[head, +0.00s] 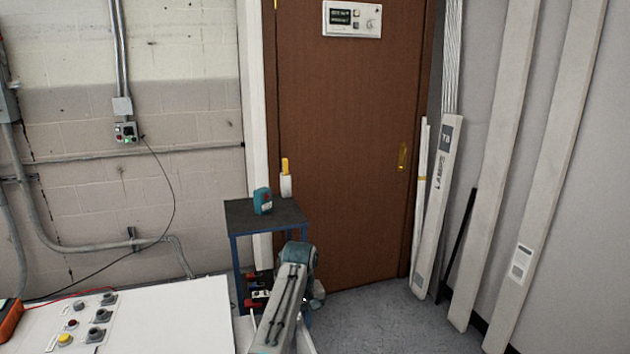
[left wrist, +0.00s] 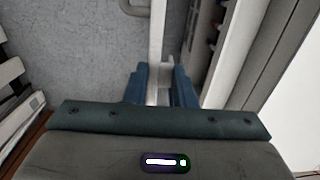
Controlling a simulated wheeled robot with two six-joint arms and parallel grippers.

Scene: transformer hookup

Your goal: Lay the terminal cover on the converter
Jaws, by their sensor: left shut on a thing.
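My left arm rises from the bottom of the head view; its gripper's fingertips are hidden there behind my own arm. In the left wrist view the two blue fingers of my left gripper (left wrist: 160,82) are closed on a narrow pale bar (left wrist: 164,92), which looks like part of a white-edged drawer or frame; I cannot tell its exact shape. I cannot make out the terminal cover or the converter for certain in either view. My right gripper is not in view.
A dark-topped blue cart (head: 239,215) holds a teal device (head: 263,201); red and black items (head: 259,285) lie below. A white bench (head: 185,318) carries buttons and an orange meter (head: 10,318). Long pale planks (head: 500,150) lean at the right. The floor (head: 380,315) before the door is clear.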

